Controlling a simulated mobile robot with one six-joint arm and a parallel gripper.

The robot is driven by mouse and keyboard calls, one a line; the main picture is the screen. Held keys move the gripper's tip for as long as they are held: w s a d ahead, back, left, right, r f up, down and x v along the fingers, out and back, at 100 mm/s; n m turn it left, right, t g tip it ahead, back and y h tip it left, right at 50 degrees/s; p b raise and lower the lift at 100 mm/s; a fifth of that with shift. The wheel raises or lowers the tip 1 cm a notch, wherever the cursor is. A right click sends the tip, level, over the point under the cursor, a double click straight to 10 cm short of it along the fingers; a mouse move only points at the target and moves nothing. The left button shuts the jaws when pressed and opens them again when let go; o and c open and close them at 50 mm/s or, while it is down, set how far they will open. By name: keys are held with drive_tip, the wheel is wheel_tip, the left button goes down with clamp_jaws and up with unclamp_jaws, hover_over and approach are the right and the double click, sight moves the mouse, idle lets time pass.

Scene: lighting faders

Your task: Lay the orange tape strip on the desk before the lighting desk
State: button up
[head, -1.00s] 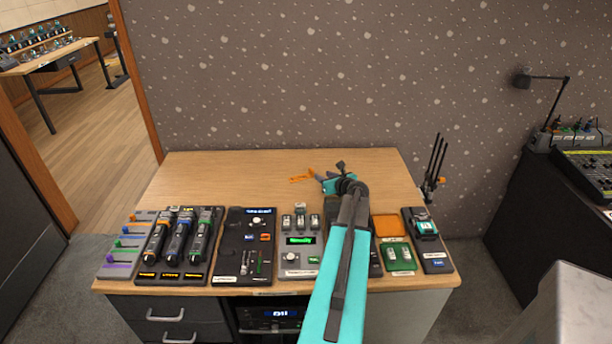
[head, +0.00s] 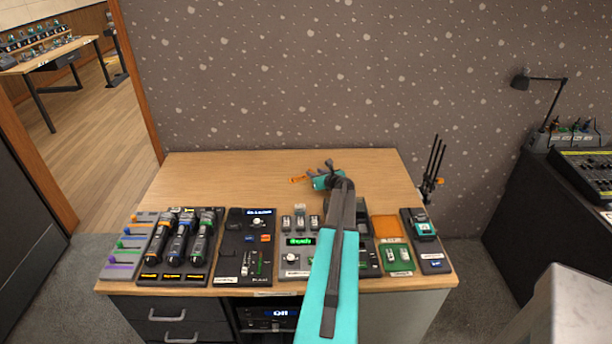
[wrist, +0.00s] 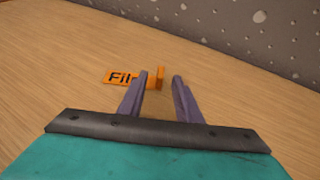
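The orange tape strip (head: 298,180) lies on the bare wooden desk top toward the back. In the wrist view the strip (wrist: 120,76) shows black letters starting "Fil", and a small orange upright tab (wrist: 160,78) at its right end. My gripper (wrist: 160,76) is open, with its two purple fingers apart and the tab showing between their tips. I cannot tell whether either finger touches it. In the head view my gripper (head: 312,181) is at the strip's right end and hides part of it. Which of the units is the lighting desk is not clear.
Several control units line the desk's front edge, including a fader panel (head: 245,250) and a green-display unit (head: 300,262). An orange-and-green unit (head: 392,232) stands to the right. The wooden top (head: 215,180) is clear at back left. A patterned wall rises behind.

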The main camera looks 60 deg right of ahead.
sight(312, 171)
drive_tip(key=shift+w+d, duration=0.15)
idle(0.3)
drive_tip(key=shift+p+x, duration=0.95)
drive_tip(key=shift+x, duration=1.55)
drive_tip(key=shift+c, duration=0.2)
clamp_jaws()
